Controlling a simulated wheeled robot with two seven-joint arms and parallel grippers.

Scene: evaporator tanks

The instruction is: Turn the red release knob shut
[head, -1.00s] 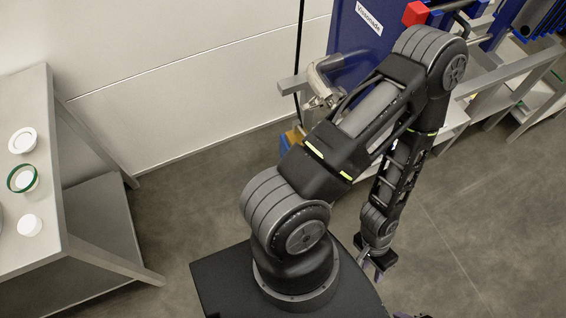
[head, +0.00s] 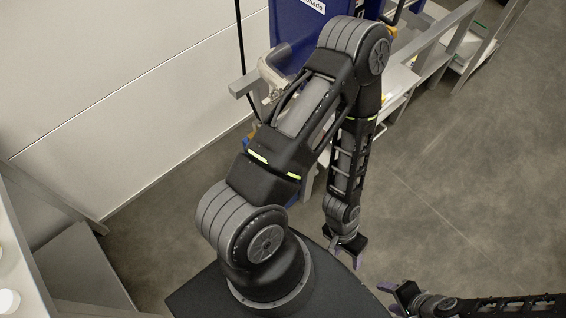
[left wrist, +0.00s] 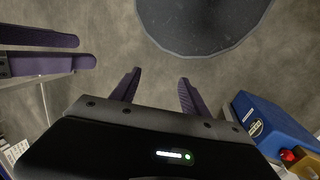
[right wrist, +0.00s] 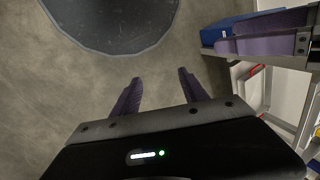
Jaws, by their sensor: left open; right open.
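No red release knob shows clearly in the head view. In the left wrist view a small red rounded part (left wrist: 288,155) sits by a blue box (left wrist: 268,120) at the lower right; I cannot tell whether it is the knob. My left gripper (head: 346,251) is open and empty above the floor, and its fingers show in the left wrist view (left wrist: 160,77). My right gripper (head: 389,298) is open and empty at the bottom of the head view; its fingers show in the right wrist view (right wrist: 160,76). Both are well apart from the blue tank unit (head: 296,28).
A pale grey handle-like fitting (head: 271,77) stands out beside the blue unit, partly behind my left arm. A grey metal frame (head: 437,35) runs along the upper right. A shelf (head: 30,262) stands at far left. The floor (head: 450,200) at right is clear.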

